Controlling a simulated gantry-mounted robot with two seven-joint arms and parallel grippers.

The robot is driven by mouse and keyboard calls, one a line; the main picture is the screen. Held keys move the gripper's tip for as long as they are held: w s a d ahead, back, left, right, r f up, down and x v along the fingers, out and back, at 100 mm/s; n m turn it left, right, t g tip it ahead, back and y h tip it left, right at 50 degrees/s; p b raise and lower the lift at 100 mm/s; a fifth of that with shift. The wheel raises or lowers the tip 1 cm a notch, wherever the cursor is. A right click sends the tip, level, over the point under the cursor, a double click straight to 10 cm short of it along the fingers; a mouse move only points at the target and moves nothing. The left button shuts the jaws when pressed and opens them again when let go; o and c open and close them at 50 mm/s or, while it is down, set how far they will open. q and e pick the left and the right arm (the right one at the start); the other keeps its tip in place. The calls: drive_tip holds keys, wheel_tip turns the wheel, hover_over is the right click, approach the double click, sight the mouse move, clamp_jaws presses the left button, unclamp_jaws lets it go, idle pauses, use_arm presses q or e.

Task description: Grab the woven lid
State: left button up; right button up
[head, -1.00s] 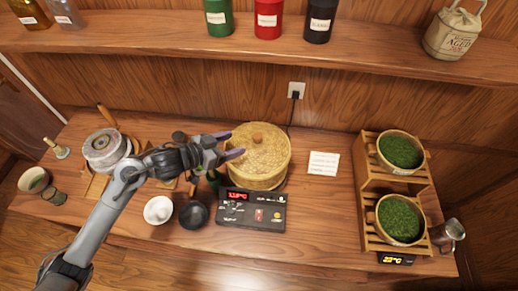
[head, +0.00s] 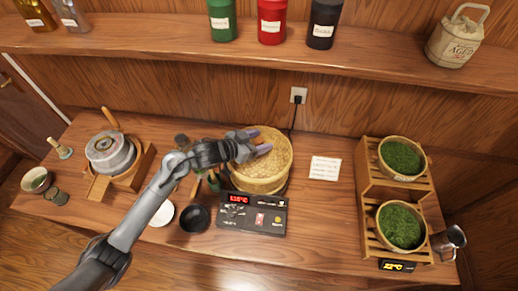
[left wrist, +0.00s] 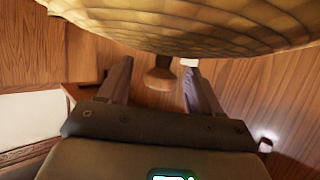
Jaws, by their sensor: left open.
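The woven lid (head: 270,168) is pale straw and round, and sits on the steamer on the table, behind the control box. My left gripper (head: 259,141) is open over the lid and hides part of it, including its knob, in the head view. In the left wrist view the lid's woven surface (left wrist: 180,22) fills the top. Its brown wooden knob (left wrist: 160,78) shows between the two open fingers (left wrist: 157,66). I cannot tell whether either finger touches the knob. My right gripper is not in view.
A black control box (head: 252,213) with a red display stands in front of the steamer. A white card (head: 324,168) lies to its right, before a wooden rack (head: 366,190) with green tea baskets. A dark bowl (head: 194,219) stands to the left. A shelf (head: 160,42) runs above.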

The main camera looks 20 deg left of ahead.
use_arm(q)
clamp_jaws()
idle(0.4)
drive_tip(key=shift+r, duration=0.1)
